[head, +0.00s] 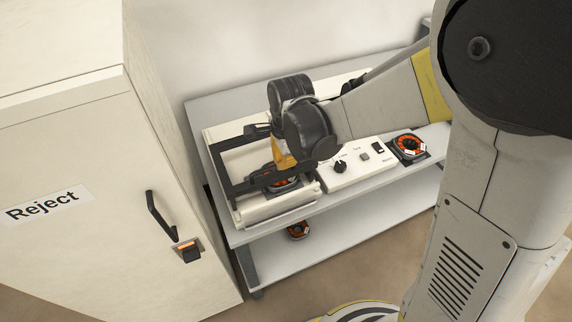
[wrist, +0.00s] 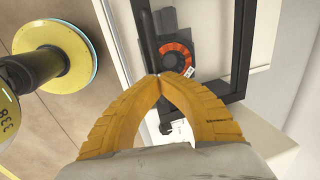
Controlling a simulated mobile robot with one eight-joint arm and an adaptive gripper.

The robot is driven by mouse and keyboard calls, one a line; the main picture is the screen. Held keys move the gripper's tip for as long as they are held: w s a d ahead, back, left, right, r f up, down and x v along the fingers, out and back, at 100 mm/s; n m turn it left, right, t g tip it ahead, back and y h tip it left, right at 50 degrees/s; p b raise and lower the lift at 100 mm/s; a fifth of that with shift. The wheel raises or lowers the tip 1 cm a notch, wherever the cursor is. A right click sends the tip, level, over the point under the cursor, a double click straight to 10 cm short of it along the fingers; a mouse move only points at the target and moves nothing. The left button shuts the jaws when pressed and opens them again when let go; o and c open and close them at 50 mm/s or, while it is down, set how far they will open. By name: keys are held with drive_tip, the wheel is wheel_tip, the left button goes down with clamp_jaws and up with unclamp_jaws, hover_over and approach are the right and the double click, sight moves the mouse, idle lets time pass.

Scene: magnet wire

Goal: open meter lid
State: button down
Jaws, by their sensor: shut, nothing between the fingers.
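The meter lid is a black frame (head: 228,176) over the white meter box (head: 268,218) at the left of the shelf top. I cannot tell whether it lies fully closed. My gripper (head: 288,165) has yellow fingers and is over the lid's front part. In the wrist view, my gripper (wrist: 159,77) has its fingertips together with nothing between them. The tips are at or just above the lid's black bar (wrist: 147,42); contact is unclear. An orange and black round part (wrist: 177,57) shows inside the frame, partly hidden by the fingers.
A white control panel (head: 352,182) with a knob and switch stands right of the meter box. Another orange and black part (head: 409,147) sits farther right, and one (head: 298,230) lies on the lower shelf. The Reject cabinet (head: 95,235) stands close on the left.

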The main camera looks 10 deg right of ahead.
hover_over(264, 142)
drive_tip(key=s, duration=0.1)
drive_tip(key=shift+d, duration=0.2)
drive_tip(key=c, duration=1.5)
unclamp_jaws()
wheel_tip(264, 142, up, 12)
drive_tip(key=s, duration=0.2)
drive_tip(key=shift+s+d+f, duration=0.15)
drive_tip(key=shift+s+d, duration=0.05)
drive_tip(key=shift+d, duration=0.1)
